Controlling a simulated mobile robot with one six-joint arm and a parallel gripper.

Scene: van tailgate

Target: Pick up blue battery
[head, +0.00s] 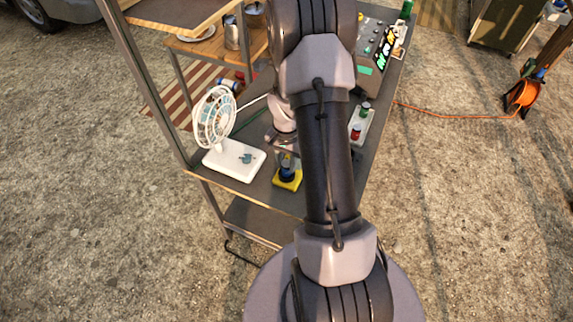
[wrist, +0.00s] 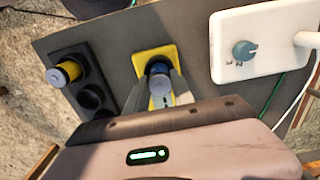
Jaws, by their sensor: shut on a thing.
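The blue battery (head: 285,169) is upright at the yellow block (head: 288,183) on the cart's grey top. In the wrist view the battery (wrist: 158,69) shows its round blue end over the yellow block (wrist: 143,61). My gripper (wrist: 161,92) is shut on the battery, with a finger on each side of it. I cannot tell whether the battery's lower end still sits in the block. In the head view my gripper (head: 285,153) is partly hidden by my arm.
A white desk fan (head: 236,158) stands close by; its base (wrist: 262,45) is right in the wrist view. A tray (head: 366,125) with green and red cells is beyond my arm.

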